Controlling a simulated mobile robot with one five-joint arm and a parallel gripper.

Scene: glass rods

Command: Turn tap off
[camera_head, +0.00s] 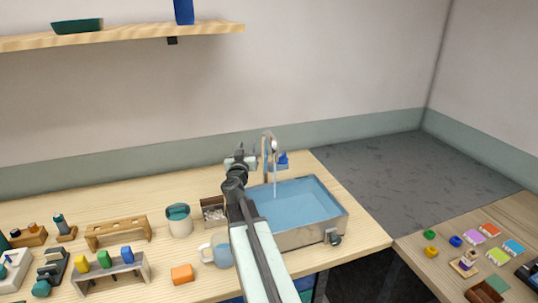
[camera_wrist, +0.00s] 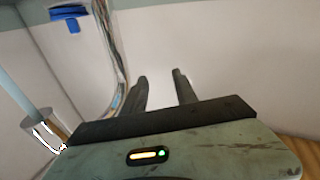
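The tap (camera_head: 266,148) is a curved metal spout at the back of the sink (camera_head: 338,213). A thin stream of water (camera_head: 275,178) falls from it into the blue basin. A blue piece (camera_head: 284,160) sits just right of the spout; it may be the handle. My gripper (camera_head: 242,155) is left of the tap, with my arm reaching over the sink's left side. In the wrist view my gripper (camera_wrist: 160,74) has its fingers apart with nothing between them. The metal tap (camera_wrist: 113,50) and a blue piece (camera_wrist: 72,18) lie left of the fingers.
A box (camera_head: 213,213) and a blue mug (camera_head: 219,254) stand close to the sink's left side. A pail (camera_head: 179,222), an orange block (camera_head: 182,274) and wooden racks (camera_head: 118,231) fill the left counter. A shelf (camera_head: 130,34) hangs above. The right table (camera_head: 433,271) holds small coloured pieces.

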